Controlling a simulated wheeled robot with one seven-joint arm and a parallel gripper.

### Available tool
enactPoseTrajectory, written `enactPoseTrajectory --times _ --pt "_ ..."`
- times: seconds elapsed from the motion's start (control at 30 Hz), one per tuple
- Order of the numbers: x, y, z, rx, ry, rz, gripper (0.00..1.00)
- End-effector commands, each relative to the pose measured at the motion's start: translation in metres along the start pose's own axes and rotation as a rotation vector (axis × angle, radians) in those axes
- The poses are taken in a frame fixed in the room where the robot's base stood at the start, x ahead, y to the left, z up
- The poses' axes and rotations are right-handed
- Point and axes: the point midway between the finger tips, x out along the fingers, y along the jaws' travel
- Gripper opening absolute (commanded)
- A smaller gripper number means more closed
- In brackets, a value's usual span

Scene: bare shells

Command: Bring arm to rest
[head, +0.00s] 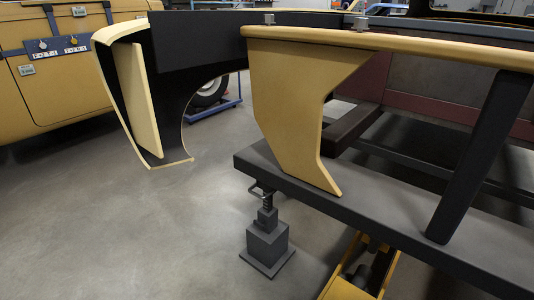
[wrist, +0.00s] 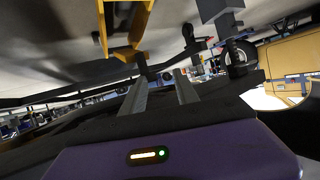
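My gripper (wrist: 161,78) shows in the wrist view, its two grey fingers set apart with nothing between them. It is open and empty. The fingers stick out from a dark mount above a purple housing with a small lit indicator. My gripper and arm cannot be made out in the head view. No object in view is touched by the fingers, as far as the wrist view shows.
A bare shell with a cream curved panel (head: 300,110) and grey beam (head: 390,205) fills the head view's right. A grey stand (head: 266,245) and yellow frame (head: 352,280) are below. A yellow vehicle (head: 60,85) stands left. Floor (head: 120,230) is clear at lower left.

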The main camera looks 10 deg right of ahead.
Motion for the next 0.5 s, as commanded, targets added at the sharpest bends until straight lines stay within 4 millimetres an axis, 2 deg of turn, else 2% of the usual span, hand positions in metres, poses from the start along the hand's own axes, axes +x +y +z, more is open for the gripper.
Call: enactPoseTrajectory --times 0.03,0.1,0.3,0.5 --pt "-0.027 -0.009 -0.004 -0.018 0.038 -0.022 0.36" --pt "-0.060 -0.020 -0.014 -0.040 0.094 -0.049 0.36" --pt "-0.155 -0.045 -0.047 -0.092 0.224 -0.129 0.36" --pt "-0.243 -0.061 -0.078 -0.130 0.290 -0.210 0.36"
